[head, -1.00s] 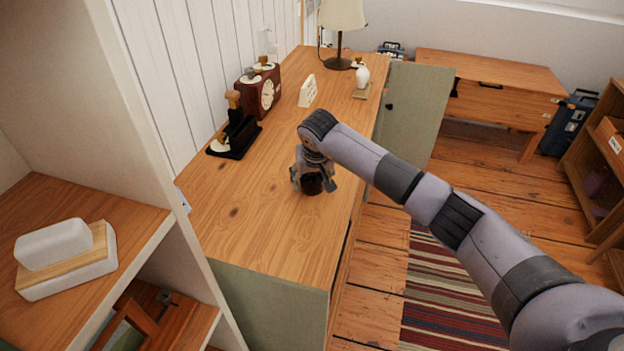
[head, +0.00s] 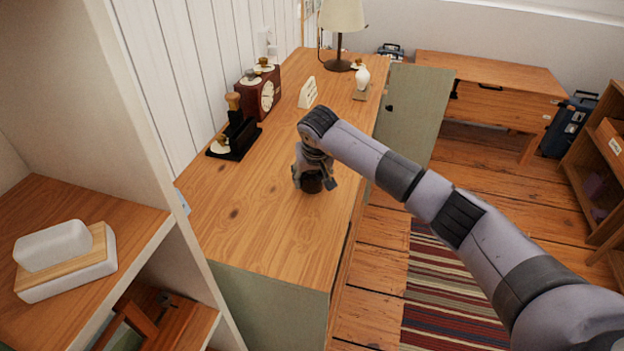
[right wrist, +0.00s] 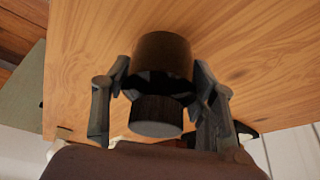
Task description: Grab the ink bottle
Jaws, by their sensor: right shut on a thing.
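The ink bottle (head: 312,185) is a small dark round bottle on the wooden dresser top (head: 262,220), near its right edge in the head view. My right gripper (head: 314,172) comes down on it from above and is shut on it. In the right wrist view the bottle (right wrist: 164,58) has a brown body and a ridged black cap (right wrist: 156,116). The fingers of the gripper (right wrist: 160,88) are on either side of it. Whether its base touches the wood is hard to tell. My left gripper is not in view.
A black stand with a wooden-handled stamp (head: 236,130), a clock (head: 262,95), a white calendar (head: 308,92), a white figurine (head: 362,80) and a lamp (head: 341,20) stand farther back. A butter dish (head: 65,262) sits on the left shelf.

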